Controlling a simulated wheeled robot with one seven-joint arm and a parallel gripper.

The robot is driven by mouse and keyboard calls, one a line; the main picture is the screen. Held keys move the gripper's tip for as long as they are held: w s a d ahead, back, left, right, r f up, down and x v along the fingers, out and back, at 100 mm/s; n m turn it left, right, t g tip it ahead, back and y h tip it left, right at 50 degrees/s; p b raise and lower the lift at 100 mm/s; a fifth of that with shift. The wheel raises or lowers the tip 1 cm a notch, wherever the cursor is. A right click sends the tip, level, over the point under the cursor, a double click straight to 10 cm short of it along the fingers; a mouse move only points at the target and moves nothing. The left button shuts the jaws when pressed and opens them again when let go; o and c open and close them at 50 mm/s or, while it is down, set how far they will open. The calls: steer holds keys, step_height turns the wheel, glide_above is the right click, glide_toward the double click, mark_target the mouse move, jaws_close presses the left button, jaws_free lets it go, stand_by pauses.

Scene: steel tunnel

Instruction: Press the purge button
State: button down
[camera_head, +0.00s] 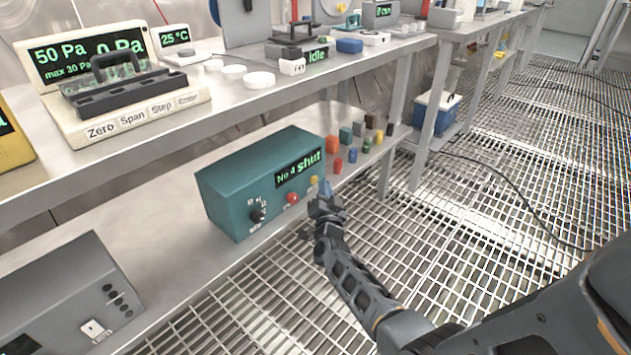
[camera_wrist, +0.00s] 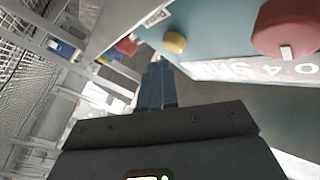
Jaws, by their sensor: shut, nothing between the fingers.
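A teal box (camera_head: 255,178) on the lower shelf has a display (camera_head: 298,169) reading "No 4 shut". Its front carries a black selector knob (camera_head: 257,214), a red button (camera_head: 292,198) and a yellow button (camera_head: 314,181). I can read no "purge" label. My gripper (camera_head: 325,188) is shut and empty, close in front of the panel beside the yellow button. In the wrist view the fingertips (camera_wrist: 160,62) point at the teal panel just below the yellow button (camera_wrist: 174,42), with the larger red button (camera_wrist: 287,27) to the right. I cannot tell whether the fingertips touch the panel.
Several small coloured blocks (camera_head: 332,144) and pegs stand on the lower shelf beyond the box. A grey box (camera_head: 75,290) stands at the near left. The upper shelf (camera_head: 250,98) overhangs the box and carries instruments. The grated floor (camera_head: 490,200) is open, with a black cable across it.

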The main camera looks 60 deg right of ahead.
steer(key=shift+w+d, duration=0.1)
steer(key=shift+w, duration=0.3)
steer(key=shift+w+d, duration=0.1)
steer(key=shift+w, duration=0.25)
stand_by(0.8)
steer(key=shift+s, duration=0.1)
steer(key=shift+s+a, duration=0.2)
steer(key=shift+s, duration=0.45)
steer(key=shift+s, duration=0.1)
steer(key=shift+s+a+p, duration=0.2)
steer(key=shift+s, duration=0.6)
steer(key=shift+s+a+p, duration=0.15)
steer(key=shift+s, duration=0.6)
steer(key=shift+s+a+p, duration=0.2)
steer(key=shift+s, duration=0.6)
